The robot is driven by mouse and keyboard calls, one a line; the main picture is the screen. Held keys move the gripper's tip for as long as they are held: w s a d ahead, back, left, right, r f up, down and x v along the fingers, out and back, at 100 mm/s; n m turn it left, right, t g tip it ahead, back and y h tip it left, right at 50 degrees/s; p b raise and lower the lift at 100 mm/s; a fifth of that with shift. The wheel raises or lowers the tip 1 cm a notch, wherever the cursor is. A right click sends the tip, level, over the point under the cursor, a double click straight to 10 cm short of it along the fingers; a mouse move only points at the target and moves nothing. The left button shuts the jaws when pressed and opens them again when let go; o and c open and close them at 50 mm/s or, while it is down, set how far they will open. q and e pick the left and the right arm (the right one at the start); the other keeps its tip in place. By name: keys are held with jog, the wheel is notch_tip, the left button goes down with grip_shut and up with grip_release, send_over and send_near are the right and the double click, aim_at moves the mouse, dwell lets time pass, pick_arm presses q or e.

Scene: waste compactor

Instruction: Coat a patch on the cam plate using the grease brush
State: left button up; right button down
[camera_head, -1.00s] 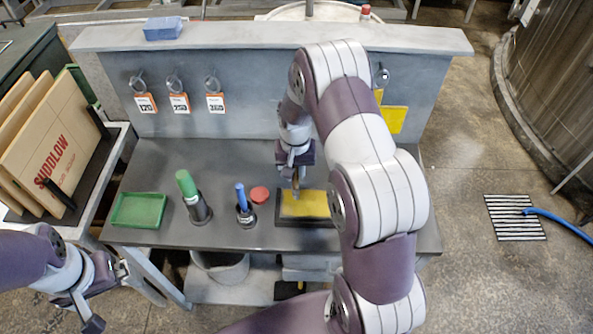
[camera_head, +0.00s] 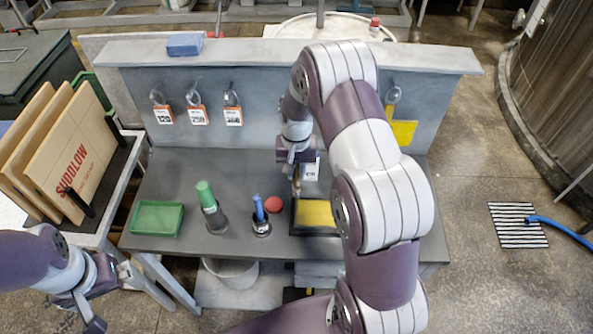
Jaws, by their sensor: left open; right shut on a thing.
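The cam plate appears to be the yellow plate (camera_head: 316,213) in a dark frame on the grey workbench, partly hidden by my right arm. My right gripper (camera_head: 297,172) points down over the bench by the plate's back left corner. It is shut on a small brownish thing (camera_head: 296,187), probably the grease brush. I cannot tell whether its tip touches anything. My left gripper (camera_head: 110,296) is open and empty at the lower left, in front of the bench and away from the plate.
Left of the plate stand a blue-handled tool (camera_head: 258,208), a green-handled tool (camera_head: 206,196) and a green tray (camera_head: 157,218). Tags hang on the back panel. Boards (camera_head: 75,160) stand at the left.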

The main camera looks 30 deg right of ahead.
jog(key=shift+w+a+r+p, duration=0.1)
jog(key=shift+r+p, duration=0.4)
jog(key=shift+r, duration=0.65)
